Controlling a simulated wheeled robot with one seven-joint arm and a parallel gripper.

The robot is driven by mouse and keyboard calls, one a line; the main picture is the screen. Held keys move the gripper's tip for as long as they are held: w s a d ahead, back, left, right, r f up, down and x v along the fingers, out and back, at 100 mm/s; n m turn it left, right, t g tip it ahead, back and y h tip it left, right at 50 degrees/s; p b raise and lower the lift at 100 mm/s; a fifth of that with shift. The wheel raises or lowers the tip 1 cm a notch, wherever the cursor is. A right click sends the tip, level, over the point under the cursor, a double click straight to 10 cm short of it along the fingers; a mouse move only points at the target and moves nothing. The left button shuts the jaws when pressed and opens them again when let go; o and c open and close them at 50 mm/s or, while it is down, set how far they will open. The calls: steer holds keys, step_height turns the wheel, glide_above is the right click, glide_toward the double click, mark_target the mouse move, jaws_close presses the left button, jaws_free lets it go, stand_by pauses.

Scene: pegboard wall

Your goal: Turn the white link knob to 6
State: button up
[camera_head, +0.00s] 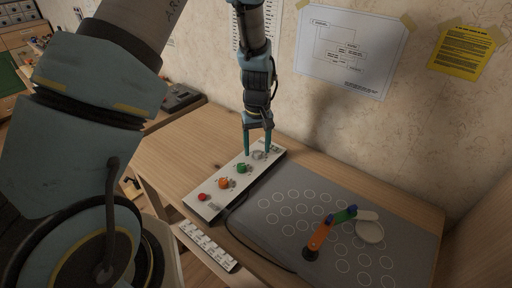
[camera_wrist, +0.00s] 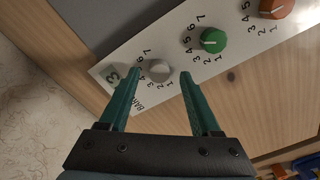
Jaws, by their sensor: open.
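The white knob (camera_wrist: 160,70) sits at the end of a white control panel (camera_wrist: 118,68), with printed numbers around it. In the wrist view my gripper (camera_wrist: 158,74) is open, its two teal fingers on either side of the white knob with gaps; I cannot tell whether they touch the panel. The knob's pointer is too faint to read. In the head view my gripper (camera_head: 258,152) points down over the far end of the panel (camera_head: 213,207), and the white knob (camera_head: 258,155) shows between the fingers.
A green knob (camera_wrist: 213,40) and an orange knob (camera_wrist: 277,8) follow along the panel. A red knob (camera_head: 201,197) is at its near end. A grey mat (camera_head: 275,240) with printed circles lies to the right, bearing a small jointed linkage (camera_head: 318,236). The wall stands behind.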

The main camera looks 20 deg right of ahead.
mark_target(257, 152)
step_height(257, 152, up, 10)
steer(key=b, duration=0.1)
steer(key=shift+r+b, duration=0.15)
steer(key=shift+b, duration=0.25)
